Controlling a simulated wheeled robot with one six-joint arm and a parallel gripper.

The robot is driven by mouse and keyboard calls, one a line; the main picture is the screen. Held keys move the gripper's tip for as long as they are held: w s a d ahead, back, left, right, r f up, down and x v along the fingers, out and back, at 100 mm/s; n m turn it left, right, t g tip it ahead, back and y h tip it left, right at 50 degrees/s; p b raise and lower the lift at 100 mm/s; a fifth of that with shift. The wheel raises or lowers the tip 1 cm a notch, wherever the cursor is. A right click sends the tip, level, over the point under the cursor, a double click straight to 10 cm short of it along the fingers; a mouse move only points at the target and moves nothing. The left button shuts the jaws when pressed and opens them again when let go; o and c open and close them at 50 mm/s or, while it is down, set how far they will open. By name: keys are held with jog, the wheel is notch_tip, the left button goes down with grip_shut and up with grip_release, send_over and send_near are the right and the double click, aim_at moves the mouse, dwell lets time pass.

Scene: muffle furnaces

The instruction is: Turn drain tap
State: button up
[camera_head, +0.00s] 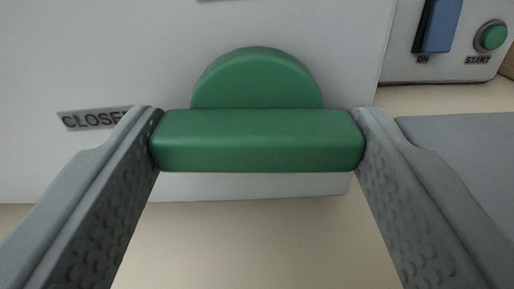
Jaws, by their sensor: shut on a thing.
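The green drain tap (257,139) is in the middle of the view. It has a rounded disc behind and a horizontal bar handle in front, on a white panel (120,60). My gripper (258,140) has one grey finger at each end of the bar, and both fingertips touch it. The gripper is shut on the bar, which lies level. A label (95,119) to the left of the tap reads "CLOSE", with its last part hidden behind the left finger.
At the upper right is a control panel with a blue switch (437,25) marked ON and a green START button (491,37). A grey flat surface (465,150) lies at the right. The beige surface (258,240) below the tap is clear.

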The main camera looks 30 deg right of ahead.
jog(key=shift+f+n, duration=0.15)
jog(key=shift+n, duration=0.35)
jog(key=o, duration=1)
jog(key=shift+s+a, duration=0.1)
jog(key=v, duration=1.7)
jog(key=shift+s+a, duration=0.1)
jog(key=shift+a, duration=0.05)
